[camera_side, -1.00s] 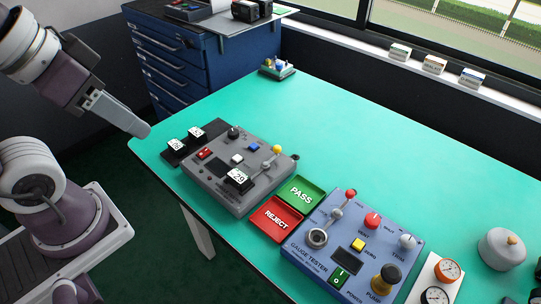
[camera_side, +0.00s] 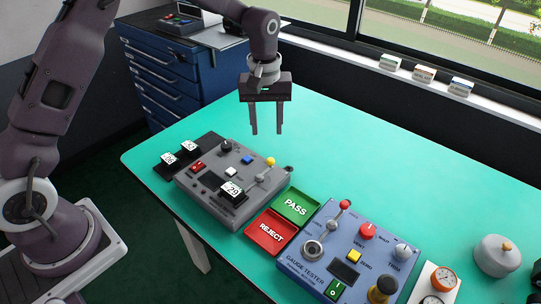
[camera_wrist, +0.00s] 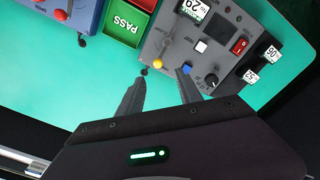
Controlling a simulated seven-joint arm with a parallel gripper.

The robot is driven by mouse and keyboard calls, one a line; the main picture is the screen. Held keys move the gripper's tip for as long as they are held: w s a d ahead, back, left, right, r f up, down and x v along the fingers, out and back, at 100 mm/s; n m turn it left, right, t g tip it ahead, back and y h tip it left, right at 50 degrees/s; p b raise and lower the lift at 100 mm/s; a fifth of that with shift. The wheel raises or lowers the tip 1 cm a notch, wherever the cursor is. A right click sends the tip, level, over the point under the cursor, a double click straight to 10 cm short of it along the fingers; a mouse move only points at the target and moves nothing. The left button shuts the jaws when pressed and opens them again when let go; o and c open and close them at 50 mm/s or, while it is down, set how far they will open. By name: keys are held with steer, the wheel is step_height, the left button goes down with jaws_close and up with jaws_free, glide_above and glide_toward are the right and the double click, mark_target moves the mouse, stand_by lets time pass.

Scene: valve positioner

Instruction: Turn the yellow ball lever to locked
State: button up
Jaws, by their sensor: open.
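The yellow ball lever (camera_side: 270,161) stands on the right side of the grey valve positioner box (camera_side: 193,184), its rod leaning up from a pivot toward the back right. In the wrist view the yellow ball (camera_wrist: 157,63) shows just beyond and between my fingertips. My gripper (camera_side: 267,132) points down above the ball, open and empty, its two fingers apart. In the side view a gap shows between the fingertips and the ball. Any locked marking is too small to read.
The grey box also carries a black knob (camera_side: 226,146), a blue button (camera_side: 248,159), a white button (camera_side: 231,171), a red switch (camera_side: 197,166) and a "29" tag (camera_side: 231,190). Green PASS (camera_side: 296,207) and red REJECT (camera_side: 271,233) trays and a blue gauge tester (camera_side: 327,262) lie to the right. The table behind is clear.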

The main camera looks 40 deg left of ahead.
mark_target(271, 160)
steer(key=shift+n, duration=0.4)
steer(key=f, duration=0.3)
steer(key=w+f, duration=0.1)
steer(key=f, duration=0.7)
steer(key=shift+w+f, duration=0.15)
steer(key=shift+f, duration=0.05)
jaws_close()
